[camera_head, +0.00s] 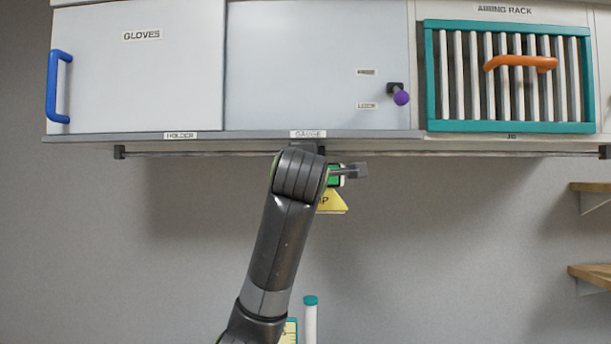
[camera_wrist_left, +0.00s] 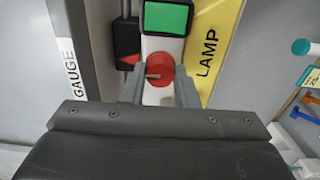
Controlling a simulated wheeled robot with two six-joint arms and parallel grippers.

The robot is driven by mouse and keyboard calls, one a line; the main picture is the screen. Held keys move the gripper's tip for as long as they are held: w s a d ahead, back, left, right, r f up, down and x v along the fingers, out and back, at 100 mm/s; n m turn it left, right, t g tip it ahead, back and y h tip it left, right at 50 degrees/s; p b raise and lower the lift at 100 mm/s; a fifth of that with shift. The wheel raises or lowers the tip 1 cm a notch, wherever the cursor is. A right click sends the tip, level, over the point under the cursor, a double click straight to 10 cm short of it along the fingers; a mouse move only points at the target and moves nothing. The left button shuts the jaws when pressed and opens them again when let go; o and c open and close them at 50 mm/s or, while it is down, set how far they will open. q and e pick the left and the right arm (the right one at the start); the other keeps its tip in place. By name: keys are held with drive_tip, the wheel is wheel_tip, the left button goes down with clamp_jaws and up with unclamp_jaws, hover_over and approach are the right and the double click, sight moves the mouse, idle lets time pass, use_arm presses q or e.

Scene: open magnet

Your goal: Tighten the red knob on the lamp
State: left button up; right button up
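The lamp is a white body with a green square face (camera_wrist_left: 166,18) and a round red knob (camera_wrist_left: 160,69) below it in the left wrist view. A yellow LAMP label (camera_wrist_left: 212,55) lies beside it. In the head view its green face (camera_head: 335,181) shows under the cabinet edge, mostly hidden by my left arm, and the red knob is hidden. My left gripper (camera_wrist_left: 160,88) has its fingers apart, one on each side of the knob; I cannot tell whether they touch it. It also shows in the head view (camera_head: 355,171). My right gripper is not in view.
A thin rail (camera_head: 480,153) runs below. A black part (camera_wrist_left: 125,40) sits close beside the lamp. Shelves (camera_head: 590,272) are at right.

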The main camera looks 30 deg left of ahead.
use_arm(q)
drive_tip(key=shift+c, duration=1.4)
drive_tip(key=shift+f, duration=0.1)
drive_tip(key=m+b, duration=0.7)
drive_tip(key=m, duration=1)
drive_tip(key=shift+f+m+b, duration=0.1)
drive_tip(key=shift+m+b, duration=0.25)
drive_tip(key=shift+m, duration=0.05)
drive_tip(key=o, duration=1)
